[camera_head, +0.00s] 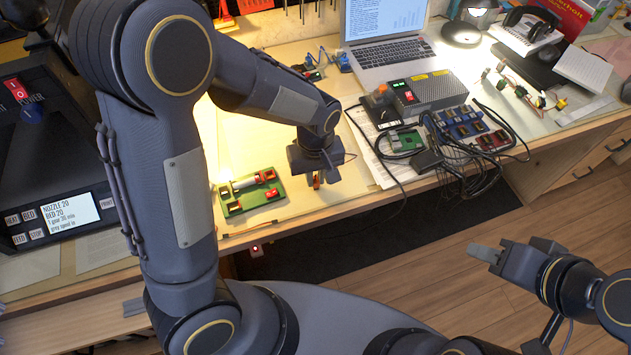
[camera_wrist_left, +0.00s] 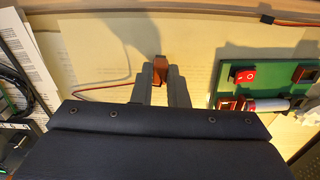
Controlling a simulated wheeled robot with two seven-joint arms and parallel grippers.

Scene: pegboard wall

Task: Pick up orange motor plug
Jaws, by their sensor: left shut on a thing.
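The orange motor plug (camera_wrist_left: 160,69) is a small orange-brown block between the fingertips of my left gripper in the left wrist view. My left gripper (camera_wrist_left: 160,84) is shut on it, pointing down over the bench. In the head view my left gripper (camera_head: 316,180) is near the bench's front edge, right of the green board, and mostly hides the plug. A thin wire runs left from beside the gripper in the wrist view. My right gripper (camera_head: 487,252) is out over the floor, away from the bench; its finger gap is unclear.
A green board (camera_head: 247,192) with red switches lies left of my left gripper. A laptop (camera_head: 390,35), a grey box (camera_head: 430,92), and several circuit boards with cables (camera_head: 465,125) stand to the right. A thin cable (camera_head: 250,229) lies along the front edge.

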